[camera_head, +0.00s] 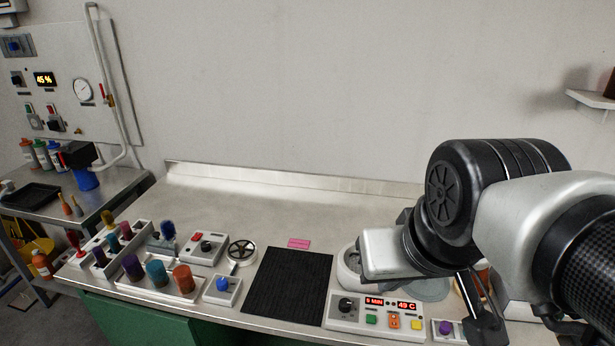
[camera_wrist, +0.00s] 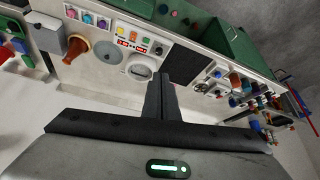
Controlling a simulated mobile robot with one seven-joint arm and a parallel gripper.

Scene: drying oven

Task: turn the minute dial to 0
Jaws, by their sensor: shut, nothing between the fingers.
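A white control box (camera_head: 375,318) stands at the front edge of the bench, right of the black mat. Its black dial (camera_head: 347,305) is at the left end, beside a red display (camera_head: 374,302) reading "5 MIN". A second display (camera_head: 407,305) reads "49 C". In the wrist view the box (camera_wrist: 134,40) appears upside down, with its dial (camera_wrist: 158,50) on the right and partly small to read. My gripper (camera_wrist: 161,80) is shut and empty. Its fingers are apart from the box and dial.
The black mat (camera_head: 289,286) lies left of the box. A round white device (camera_head: 348,262) stands behind it, partly hidden by my arm. A purple knob box (camera_head: 446,328) is right of it. Several coloured knobs and cylinders crowd the left. The rear bench (camera_head: 290,200) is clear.

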